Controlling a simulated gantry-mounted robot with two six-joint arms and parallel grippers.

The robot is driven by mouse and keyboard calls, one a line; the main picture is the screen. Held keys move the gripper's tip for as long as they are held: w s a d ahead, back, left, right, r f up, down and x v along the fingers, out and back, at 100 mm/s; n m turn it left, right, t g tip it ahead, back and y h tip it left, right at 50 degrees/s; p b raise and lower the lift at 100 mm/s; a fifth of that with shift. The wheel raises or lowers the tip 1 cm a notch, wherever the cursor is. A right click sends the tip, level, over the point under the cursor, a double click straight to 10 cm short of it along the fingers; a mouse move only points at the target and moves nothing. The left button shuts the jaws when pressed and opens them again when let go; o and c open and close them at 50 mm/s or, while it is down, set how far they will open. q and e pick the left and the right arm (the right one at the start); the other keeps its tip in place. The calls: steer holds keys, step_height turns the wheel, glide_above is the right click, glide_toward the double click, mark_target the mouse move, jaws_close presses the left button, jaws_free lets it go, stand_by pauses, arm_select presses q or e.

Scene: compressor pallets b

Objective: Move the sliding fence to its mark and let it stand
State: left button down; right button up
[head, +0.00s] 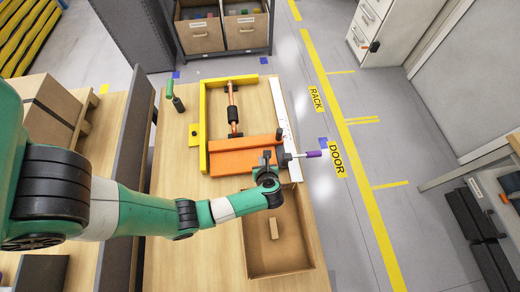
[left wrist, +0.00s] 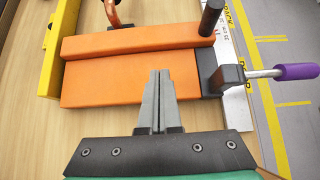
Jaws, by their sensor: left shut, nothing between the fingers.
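The sliding fence is an orange L-shaped piece, seen in the head view (head: 240,160) and in the left wrist view (left wrist: 100,85). It lies across the bench between a yellow frame (head: 203,125) and a white scale strip (head: 284,115). At its right end are a dark block, a black upright post (left wrist: 212,18) and a metal lever with a purple grip (left wrist: 296,72). My left gripper (left wrist: 159,74) is shut and empty, its tips over the orange base in the wrist view. Whether they touch it is unclear. I cannot pick out the mark. My right gripper is not in view.
An orange bar with a black grip (head: 233,108) stands beyond the fence. An open cardboard box (head: 284,262) holding a small block lies nearer. A green-handled tool (head: 174,97) is at left, beside a grey partition (head: 136,140). Floor lies right of the bench.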

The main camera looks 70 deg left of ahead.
mark_target(258, 146)
arm_select(q)
steer(key=b+x, duration=0.2)
steer(key=x, duration=0.7)
steer(key=shift+a+f+b, duration=0.15)
steer(key=shift+b, duration=0.25)
steer(key=shift+a+f, duration=0.15)
steer(key=shift+a, duration=0.1)
steer(key=shift+w+a, duration=0.15)
steer(key=shift+a, duration=0.4)
